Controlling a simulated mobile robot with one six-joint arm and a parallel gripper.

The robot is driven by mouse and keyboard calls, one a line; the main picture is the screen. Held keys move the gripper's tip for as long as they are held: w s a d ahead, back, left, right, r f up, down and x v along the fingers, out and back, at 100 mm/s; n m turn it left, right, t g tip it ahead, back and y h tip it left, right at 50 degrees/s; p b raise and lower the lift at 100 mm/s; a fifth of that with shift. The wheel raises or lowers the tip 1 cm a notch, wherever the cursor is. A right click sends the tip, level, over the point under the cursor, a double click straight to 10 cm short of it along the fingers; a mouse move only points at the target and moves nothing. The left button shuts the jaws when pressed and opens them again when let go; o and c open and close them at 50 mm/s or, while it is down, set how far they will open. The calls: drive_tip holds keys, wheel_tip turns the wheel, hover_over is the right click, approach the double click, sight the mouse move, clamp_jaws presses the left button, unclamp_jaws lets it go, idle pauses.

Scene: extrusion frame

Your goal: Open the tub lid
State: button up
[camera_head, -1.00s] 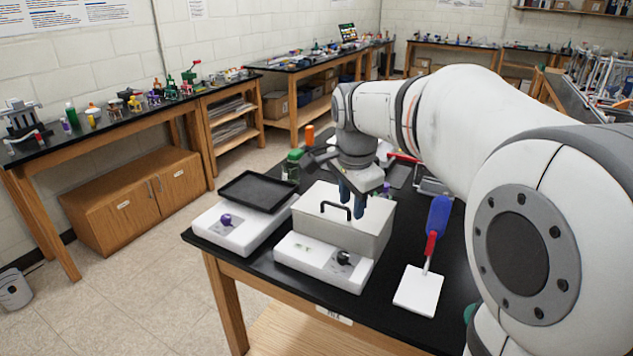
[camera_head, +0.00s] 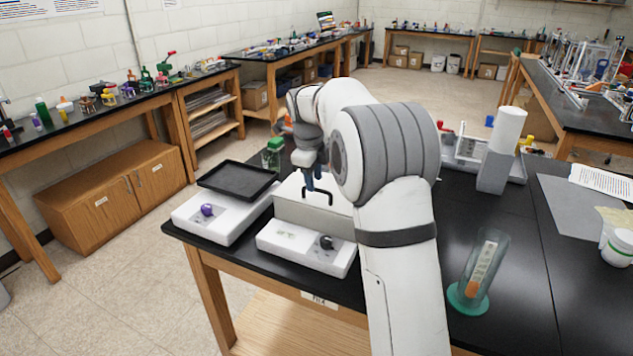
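The tub is a pale box (camera_head: 305,214) on a white base with a black knob (camera_head: 326,242), near the table's left front edge. Its white lid (camera_head: 288,188) lies on top and looks closed. A thin black handle (camera_head: 331,197) stands up from the lid. My gripper (camera_head: 309,184) points down over the lid, just behind and left of the handle. Its blue fingertips are small and partly overlapped, so their gap and any contact with the handle are unclear. My arm hides the right side of the tub and lid.
Left of the tub is a white scale-like device with a black tray (camera_head: 238,181) and purple knob (camera_head: 207,210). A green-capped bottle (camera_head: 272,154) stands behind. A clear cylinder on a green base (camera_head: 478,270) stands right of my arm. Bare black tabletop lies around it.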

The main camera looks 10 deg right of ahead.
drive_tip(key=shift+w+d+f, duration=0.15)
drive_tip(key=shift+w+f, duration=0.05)
drive_tip(key=shift+f, duration=0.85)
drive_tip(key=shift+c, duration=0.2)
clamp_jaws()
